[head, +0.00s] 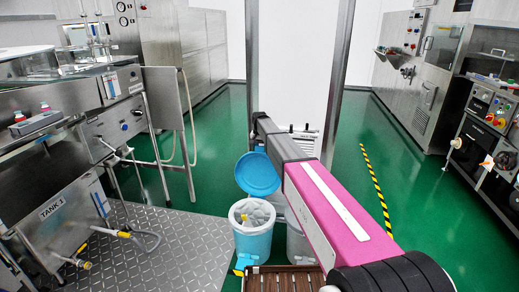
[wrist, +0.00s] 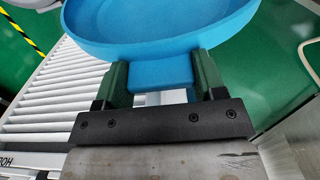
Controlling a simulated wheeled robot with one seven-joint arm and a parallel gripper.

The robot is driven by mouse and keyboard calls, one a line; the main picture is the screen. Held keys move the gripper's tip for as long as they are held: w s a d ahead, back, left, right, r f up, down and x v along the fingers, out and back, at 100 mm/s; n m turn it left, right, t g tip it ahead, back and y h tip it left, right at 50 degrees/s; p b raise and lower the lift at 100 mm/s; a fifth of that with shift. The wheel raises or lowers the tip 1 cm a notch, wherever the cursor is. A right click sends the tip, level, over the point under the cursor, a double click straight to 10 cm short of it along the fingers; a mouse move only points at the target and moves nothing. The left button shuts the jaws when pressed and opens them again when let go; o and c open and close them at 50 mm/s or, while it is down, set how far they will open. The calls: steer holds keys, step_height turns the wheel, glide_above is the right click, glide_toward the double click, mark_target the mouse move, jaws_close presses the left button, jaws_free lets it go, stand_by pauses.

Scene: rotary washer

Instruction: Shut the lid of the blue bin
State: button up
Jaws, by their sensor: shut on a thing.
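The blue bin (head: 252,240) stands on the floor in the middle of the head view, with white and yellow contents showing at its open top. Its blue lid (head: 258,174) stands raised and tilted at the bin's far side. In the wrist view the lid (wrist: 155,28) fills the top middle. My gripper (wrist: 164,76) has its two green fingers on either side of the lid's blue tab (wrist: 160,72) and is shut on it. In the head view my arm hides most of the gripper, close above the lid.
A grey bin (head: 296,240) stands right of the blue bin, partly behind my arm. A brown slatted surface (head: 283,280) lies in front. Steel machines (head: 62,215) line the left, and a metal plate floor (head: 180,245) borders them. Green floor is clear to the right (head: 430,200).

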steer(key=s+a+t, duration=0.2)
steer(key=s+t, duration=0.2)
steer(key=s, duration=0.7)
steer(key=t+h, duration=0.2)
steer(key=t, duration=0.2)
glide_above(247, 232)
steer(key=s, duration=0.1)
step_height(247, 232, down, 20)
steer(key=r, duration=0.1)
steer(key=f+t, duration=0.1)
steer(key=f, duration=0.2)
steer(key=s+f+t, duration=0.1)
steer(key=f, duration=0.1)
steer(key=f+t, duration=0.1)
steer(key=f, duration=0.2)
steer(key=shift+s+a+f, duration=0.3)
steer(key=shift+f+t, duration=0.6)
steer(key=shift+f, duration=0.5)
steer(key=shift+f, duration=0.1)
steer(key=o, duration=1.3)
